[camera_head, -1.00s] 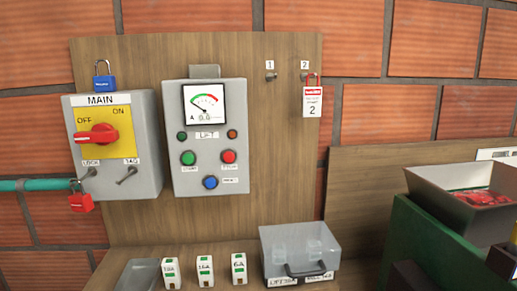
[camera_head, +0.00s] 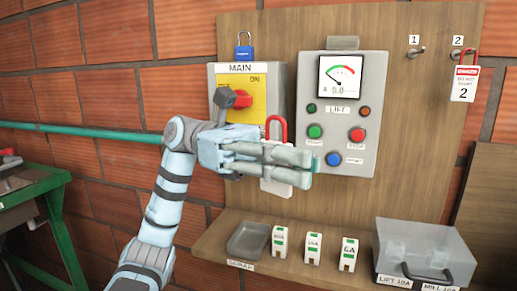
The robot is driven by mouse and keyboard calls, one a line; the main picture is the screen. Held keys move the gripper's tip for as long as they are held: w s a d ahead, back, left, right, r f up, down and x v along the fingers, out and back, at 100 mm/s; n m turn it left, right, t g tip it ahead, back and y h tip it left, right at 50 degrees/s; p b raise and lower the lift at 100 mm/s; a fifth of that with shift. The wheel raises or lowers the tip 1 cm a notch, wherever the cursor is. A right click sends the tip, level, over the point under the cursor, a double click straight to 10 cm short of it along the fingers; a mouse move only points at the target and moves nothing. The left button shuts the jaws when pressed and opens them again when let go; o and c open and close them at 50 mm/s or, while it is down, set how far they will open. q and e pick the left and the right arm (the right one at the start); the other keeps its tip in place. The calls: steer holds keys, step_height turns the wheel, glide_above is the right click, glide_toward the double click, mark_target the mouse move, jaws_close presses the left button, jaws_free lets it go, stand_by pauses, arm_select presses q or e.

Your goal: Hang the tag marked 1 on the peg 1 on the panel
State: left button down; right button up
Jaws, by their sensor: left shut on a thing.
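My left gripper (camera_head: 300,168) is in front of the panel, between the main switch box and the lift meter box. It is shut on a white tag (camera_head: 276,188) with a red loop (camera_head: 285,128) sticking up above the fingers. The fingers cover the tag's middle, and I cannot read its number. Peg 1 (camera_head: 416,53) is at the upper right of the panel (camera_head: 405,110), under the label 1, and is bare. Peg 2 (camera_head: 458,54) is to its right, with a tag marked 2 (camera_head: 465,85) hanging there. My right gripper is not in view.
The main switch box (camera_head: 245,80) is partly behind my left gripper. The lift meter box (camera_head: 343,110) stands out from the panel between my gripper and peg 1.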

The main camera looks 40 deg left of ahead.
arm_select(q)
steer(key=s+a+r+m+g+y, duration=0.1)
steer(key=s+a+m+g+y, duration=0.15)
steer(key=m+g+y, duration=0.3)
steer(key=s+a+r+m+g+y+b, duration=0.1)
steer(key=s+a+r+m+g+y, duration=0.1)
steer(key=s+m+g+y, duration=0.3)
steer(key=s+a+r+m+g+y, duration=0.1)
steer(key=s+a+m+g+y, duration=0.1)
steer(key=m+g+y, duration=0.45)
steer(key=w+a+f+m+t+y, duration=0.6)
steer(key=a+f+m+t+y, duration=0.3)
steer(key=m+y, duration=0.5)
step_height(320, 180, down, 3)
steer(key=t+y, duration=0.2)
steer(key=y, duration=0.2)
steer(key=shift+r+m+t+b, duration=0.15)
steer(key=shift+m+t+b, duration=0.15)
steer(key=shift+m+b, duration=0.1)
steer(key=w+a+f+p, duration=0.1)
steer(key=w+a+p, duration=0.2)
steer(key=w, duration=1.4)
steer(key=a, duration=0.3)
steer(key=shift+w, duration=0.2)
